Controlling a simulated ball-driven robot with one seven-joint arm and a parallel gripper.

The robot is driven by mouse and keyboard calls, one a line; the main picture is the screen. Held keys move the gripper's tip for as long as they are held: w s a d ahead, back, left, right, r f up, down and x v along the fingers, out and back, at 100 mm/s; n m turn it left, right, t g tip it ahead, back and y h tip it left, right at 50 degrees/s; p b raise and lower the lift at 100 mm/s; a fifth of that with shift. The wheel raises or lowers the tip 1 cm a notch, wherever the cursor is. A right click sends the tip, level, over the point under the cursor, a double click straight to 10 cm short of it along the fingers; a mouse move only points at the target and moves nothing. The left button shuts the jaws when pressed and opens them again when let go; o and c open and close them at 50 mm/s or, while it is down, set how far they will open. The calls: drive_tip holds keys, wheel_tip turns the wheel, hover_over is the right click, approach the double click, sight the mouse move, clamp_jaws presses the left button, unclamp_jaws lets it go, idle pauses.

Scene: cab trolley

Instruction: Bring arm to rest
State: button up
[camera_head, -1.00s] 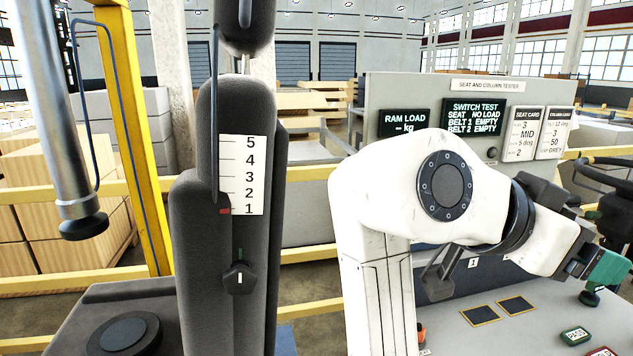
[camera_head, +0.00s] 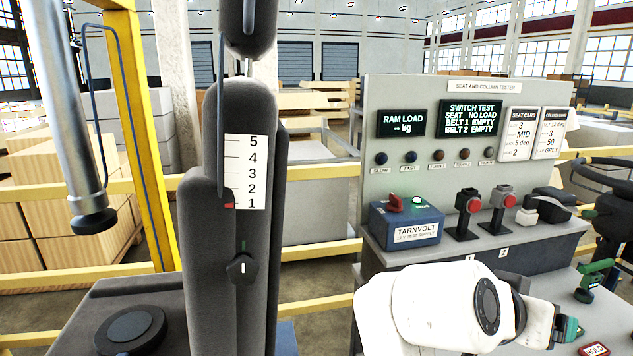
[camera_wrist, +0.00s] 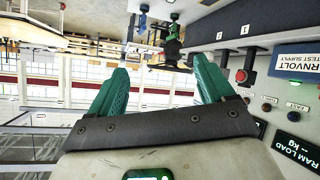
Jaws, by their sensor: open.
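My gripper (camera_head: 568,329) is low at the right of the head view, at the end of my white arm, above the bench top. Its teal fingers show in the wrist view, where my gripper (camera_wrist: 163,76) is open with nothing between the fingers. In the head view the fingers are small and partly hidden by the wrist.
The tester panel (camera_head: 378,163) stands behind my arm, with the blue Tarnvolt supply (camera_head: 379,231) and two red-buttoned switches on its ledge. A green-handled item (camera_head: 594,279) and a red-framed HOLD tag (camera_head: 594,350) are near my gripper. The grey seat (camera_head: 200,230) stands left.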

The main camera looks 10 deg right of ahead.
wheel_tip(320, 180, down, 14)
drive_tip(key=s+n+y, duration=0.2)
drive_tip(key=n+y, duration=0.1)
drive_tip(key=n, duration=0.2)
drive_tip(key=s+a+f+n+y, duration=0.3)
drive_tip(key=s+a+f+y, duration=0.1)
drive_tip(key=s+f, duration=0.5)
drive_tip(key=s+a+f+n+g+y+p, duration=0.1)
drive_tip(key=s+a+f+n+y, duration=0.2)
drive_tip(key=s+f, duration=0.6)
wheel_tip(320, 180, down, 2)
drive_tip(key=shift+s+a+f+g+y, duration=0.25)
drive_tip(key=shift+a+y, duration=0.3)
drive_tip(key=shift+y, duration=0.35)
drive_tip(key=shift+c, duration=0.3)
